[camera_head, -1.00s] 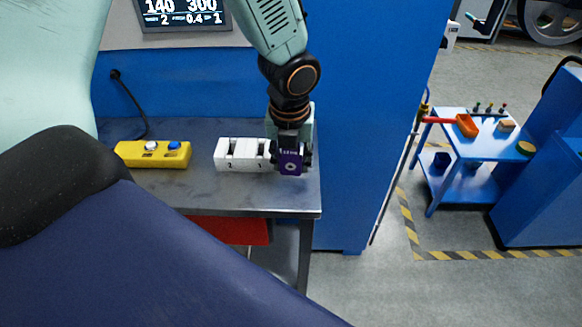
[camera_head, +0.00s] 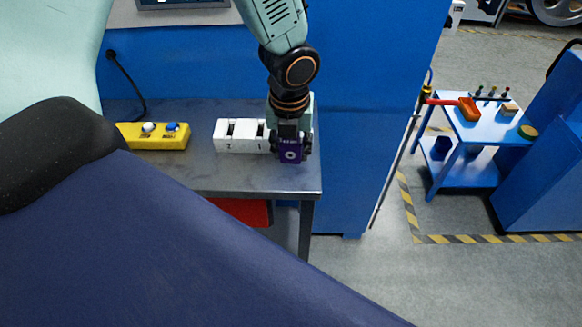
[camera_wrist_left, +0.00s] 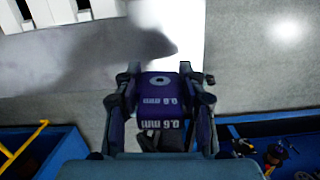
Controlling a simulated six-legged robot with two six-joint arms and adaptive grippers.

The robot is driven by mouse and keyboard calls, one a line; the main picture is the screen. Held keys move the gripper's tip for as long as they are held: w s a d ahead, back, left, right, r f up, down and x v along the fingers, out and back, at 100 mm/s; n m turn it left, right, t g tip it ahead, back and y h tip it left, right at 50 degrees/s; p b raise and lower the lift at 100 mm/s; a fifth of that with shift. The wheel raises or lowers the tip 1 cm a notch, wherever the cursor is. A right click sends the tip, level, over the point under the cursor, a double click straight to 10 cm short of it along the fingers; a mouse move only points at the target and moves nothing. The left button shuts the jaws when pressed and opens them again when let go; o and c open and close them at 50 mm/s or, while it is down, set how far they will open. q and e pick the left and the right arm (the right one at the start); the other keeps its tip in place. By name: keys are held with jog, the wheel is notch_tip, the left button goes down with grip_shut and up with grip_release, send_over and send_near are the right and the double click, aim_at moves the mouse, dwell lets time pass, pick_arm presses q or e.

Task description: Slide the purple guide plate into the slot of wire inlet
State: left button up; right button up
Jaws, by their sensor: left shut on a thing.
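The purple guide plate (camera_head: 290,152) is between the fingers of my left gripper (camera_head: 290,143), which is shut on it above the right end of the grey table. In the left wrist view the plate (camera_wrist_left: 162,90) shows a light ring mark and "0.6 mm" lettering between the two fingertips (camera_wrist_left: 160,82). The white block with slots (camera_head: 241,136) stands on the table just left of the gripper; its slotted part also shows at the top left of the left wrist view (camera_wrist_left: 58,12). I cannot tell which part is the wire inlet. My right gripper is not in view.
A yellow button box (camera_head: 152,136) sits on the grey table (camera_head: 215,176), left of the white block. A blue wall or cabinet (camera_head: 365,110) stands behind and right. A blue cart (camera_head: 480,125) with small items is farther right.

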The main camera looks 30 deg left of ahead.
aim_at(291, 161)
pick_arm(q)
notch_tip(291, 161, down, 4)
jog(key=shift+b, duration=0.6)
jog(key=shift+f, duration=0.3)
jog(key=shift+f, duration=0.3)
jog(key=o, duration=1.1)
jog(key=shift+o, duration=0.2)
